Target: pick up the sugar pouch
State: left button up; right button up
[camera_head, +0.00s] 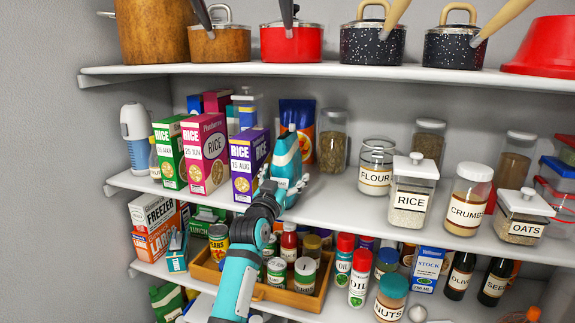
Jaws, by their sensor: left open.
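No label reading sugar is legible. A dark blue and orange pouch (299,112) stands upright on the middle shelf, beside a clear jar, and looks like the sugar pouch. My right gripper is not in view.
Rice boxes (205,155) stand close to the left of my gripper. A flour jar (376,167) and a rice jar (411,192) stand to the right. The shelf surface (328,200) between is bare. The upper shelf (330,70) with pots overhangs. A wooden tray (207,272) holds cans below.

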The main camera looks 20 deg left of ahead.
pick_arm(q)
jog(key=shift+w, duration=0.6)
jog(key=shift+c, duration=0.4)
jog(key=c, duration=1.1)
jog(key=shift+r, duration=0.15)
jog(key=shift+c, duration=0.8)
